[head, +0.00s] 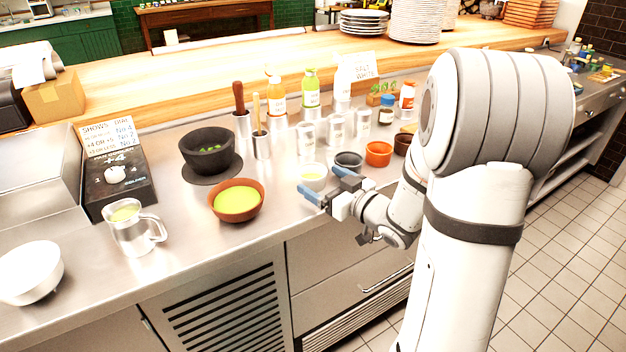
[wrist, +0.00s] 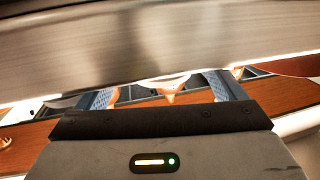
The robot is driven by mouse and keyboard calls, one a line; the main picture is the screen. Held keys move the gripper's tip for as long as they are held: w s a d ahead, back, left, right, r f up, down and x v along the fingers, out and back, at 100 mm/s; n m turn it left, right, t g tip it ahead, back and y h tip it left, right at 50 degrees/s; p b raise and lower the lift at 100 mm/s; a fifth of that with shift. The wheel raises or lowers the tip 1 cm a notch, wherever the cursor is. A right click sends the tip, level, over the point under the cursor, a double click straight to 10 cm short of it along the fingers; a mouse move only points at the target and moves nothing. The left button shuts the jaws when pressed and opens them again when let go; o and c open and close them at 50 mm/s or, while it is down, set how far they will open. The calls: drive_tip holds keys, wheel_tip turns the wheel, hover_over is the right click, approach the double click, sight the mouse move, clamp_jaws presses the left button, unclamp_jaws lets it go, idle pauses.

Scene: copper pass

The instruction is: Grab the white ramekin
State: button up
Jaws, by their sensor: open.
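The white ramekin (head: 313,174) is a small white bowl with something pale yellow inside. It stands on the steel counter, at the left end of a row of small bowls in the head view. My gripper (head: 328,183) is at the counter's front edge, just to the front and right of the ramekin. Its two blue-tipped fingers are spread apart with nothing held between them. One fingertip overlaps the ramekin's lower edge in the picture; I cannot tell whether they touch. In the wrist view the open fingers show, with a pale rim between them that I cannot identify surely.
A dark bowl (head: 348,161) and an orange bowl (head: 378,153) stand right of the ramekin. Steel canisters (head: 308,135) stand behind. A terracotta bowl (head: 236,201) of green sauce, a black mortar (head: 207,150) and a metal jug (head: 134,228) are to the left.

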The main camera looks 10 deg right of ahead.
sight(303, 168)
drive_tip(key=x, duration=0.4)
drive_tip(key=shift+w+a, duration=0.1)
drive_tip(key=shift+a, duration=0.05)
drive_tip(key=c, duration=1.1)
drive_tip(key=shift+r, duration=0.2)
